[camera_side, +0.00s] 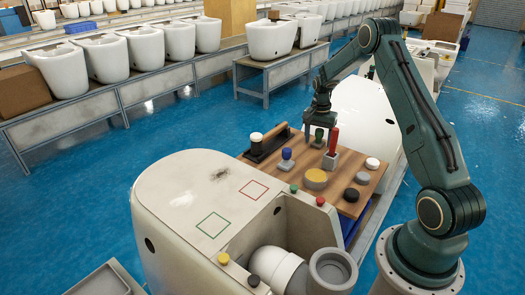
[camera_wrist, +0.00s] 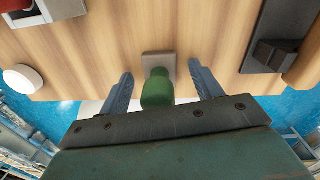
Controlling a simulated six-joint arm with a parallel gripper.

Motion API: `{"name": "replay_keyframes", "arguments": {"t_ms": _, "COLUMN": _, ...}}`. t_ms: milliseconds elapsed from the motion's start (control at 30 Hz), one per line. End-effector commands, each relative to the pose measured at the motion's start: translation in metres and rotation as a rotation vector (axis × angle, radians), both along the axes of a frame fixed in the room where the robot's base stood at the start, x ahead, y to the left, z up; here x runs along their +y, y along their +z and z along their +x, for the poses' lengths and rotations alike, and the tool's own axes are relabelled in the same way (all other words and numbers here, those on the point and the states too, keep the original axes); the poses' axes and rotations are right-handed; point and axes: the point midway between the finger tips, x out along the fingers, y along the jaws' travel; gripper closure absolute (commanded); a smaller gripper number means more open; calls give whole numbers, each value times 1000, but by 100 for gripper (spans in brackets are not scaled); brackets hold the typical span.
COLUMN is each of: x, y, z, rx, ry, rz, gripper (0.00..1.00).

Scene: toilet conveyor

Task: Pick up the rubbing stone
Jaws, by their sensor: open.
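A green-handled tool (camera_wrist: 157,90) with a square grey base stands on the wooden board (camera_wrist: 95,45). It also shows in the side view (camera_side: 319,136). My gripper (camera_wrist: 161,70) is open, with one finger on each side of the green handle and a gap on both sides. It also shows in the side view (camera_side: 321,125) over the board's far part. A blue-handled tool (camera_side: 287,155) and a red-handled tool (camera_side: 332,145) on grey bases stand beside it. I cannot tell by looks alone which piece is the rubbing stone.
The board also holds a yellow round pad (camera_side: 316,178), a white disc (camera_side: 372,163), black discs (camera_side: 351,195) and a dark tray (camera_side: 268,147) with a white-topped piece (camera_side: 256,138). A white toilet (camera_side: 175,205) with red and green outlined squares stands in front.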

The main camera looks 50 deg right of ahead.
Motion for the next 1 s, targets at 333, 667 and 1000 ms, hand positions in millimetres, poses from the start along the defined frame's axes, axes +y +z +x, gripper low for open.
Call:
{"name": "replay_keyframes", "arguments": {"t_ms": 333, "x": 0, "y": 0, "z": 0, "rx": 0, "ry": 0, "rz": 0, "gripper": 35}}
{"name": "replay_keyframes", "arguments": {"t_ms": 667, "x": 0, "y": 0, "z": 0, "rx": 0, "ry": 0, "rz": 0, "gripper": 82}}
{"name": "replay_keyframes", "arguments": {"t_ms": 1000, "x": 0, "y": 1, "z": 0, "rx": 0, "ry": 0, "rz": 0, "gripper": 88}}
